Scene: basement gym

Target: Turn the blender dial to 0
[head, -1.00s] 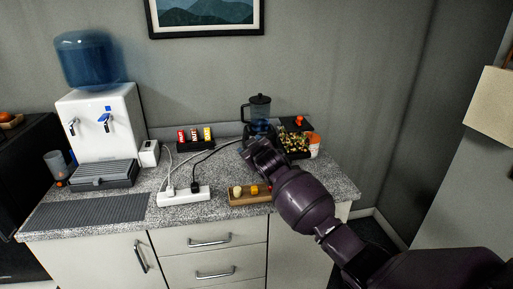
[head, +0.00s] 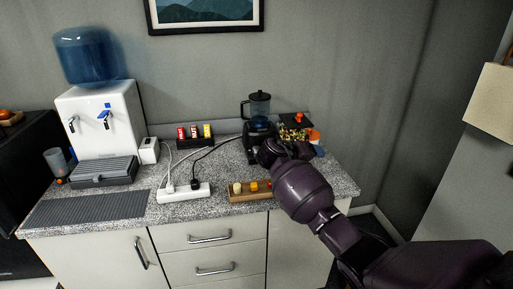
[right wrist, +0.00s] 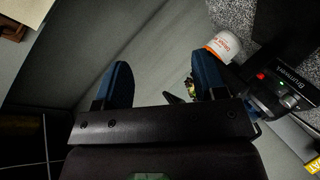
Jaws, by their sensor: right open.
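The black blender (head: 258,131) with its clear jug stands at the back of the counter. In the right wrist view the blender base (right wrist: 263,93) is at the right edge, with a red light and a pale round dial (right wrist: 289,101) on its front. The dial's setting is too small to read. My right gripper (head: 288,149) is in front of the blender and to its right, apart from the dial. In the right wrist view my right gripper (right wrist: 162,75) shows two blue fingers spread wide with nothing between them. My left gripper is not in view.
An orange-and-white tub (right wrist: 226,44) stands beside the blender. A wooden tray (head: 242,198) with small items lies in front, near a power strip (head: 183,194) with cables. A dark box (head: 295,121) sits right of the blender. A water dispenser (head: 100,125) stands left.

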